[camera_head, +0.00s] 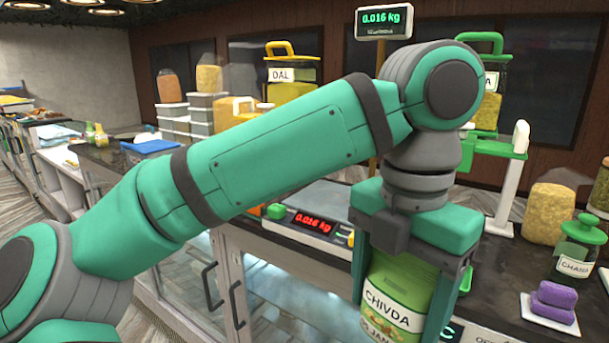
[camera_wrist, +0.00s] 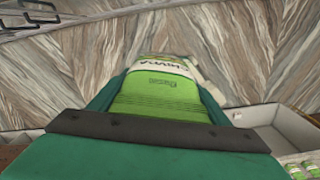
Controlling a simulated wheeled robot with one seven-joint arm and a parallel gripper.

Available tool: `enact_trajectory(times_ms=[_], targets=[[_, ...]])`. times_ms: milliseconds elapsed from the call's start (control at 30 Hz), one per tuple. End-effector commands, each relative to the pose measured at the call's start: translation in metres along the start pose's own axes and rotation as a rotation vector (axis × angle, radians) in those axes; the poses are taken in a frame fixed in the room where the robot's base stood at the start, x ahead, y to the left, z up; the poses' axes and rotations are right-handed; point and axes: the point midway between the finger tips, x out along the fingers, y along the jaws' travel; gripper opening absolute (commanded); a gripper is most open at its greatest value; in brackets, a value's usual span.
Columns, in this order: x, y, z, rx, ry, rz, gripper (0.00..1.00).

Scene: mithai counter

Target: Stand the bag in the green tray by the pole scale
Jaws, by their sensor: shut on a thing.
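The bag (camera_head: 392,302) is green and cream with a CHIVDA label. It hangs upright between the fingers of my gripper (camera_head: 410,300), which is shut on it at the front of the counter. In the wrist view the bag (camera_wrist: 160,88) sits between the two green fingers of my gripper (camera_wrist: 158,105), above a wood-patterned floor. The pole scale (camera_head: 310,225) stands on the counter behind my arm and reads 0.016 kg. Its pole display (camera_head: 383,20) rises behind the arm.
At the right are a CHANA jar (camera_head: 575,262), purple blocks (camera_head: 555,297) on a white plate, and a tan bag (camera_head: 548,215). A DAL jar (camera_head: 290,82) stands behind. The wrist view shows a pale open box (camera_wrist: 285,125) at lower right. Glass doors (camera_head: 270,290) front the counter.

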Motion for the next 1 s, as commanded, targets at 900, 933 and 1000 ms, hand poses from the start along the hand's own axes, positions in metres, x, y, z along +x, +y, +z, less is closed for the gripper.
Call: enact_trajectory(times_ms=[900, 933, 1000], targets=[[0.321, 0.092, 0.005, 1.130, 0.001, -0.005, 0.43], [0.332, 0.095, 0.005, 1.168, 0.001, -0.005, 0.43], [0.356, 0.103, 0.005, 1.252, 0.001, -0.005, 0.43]])
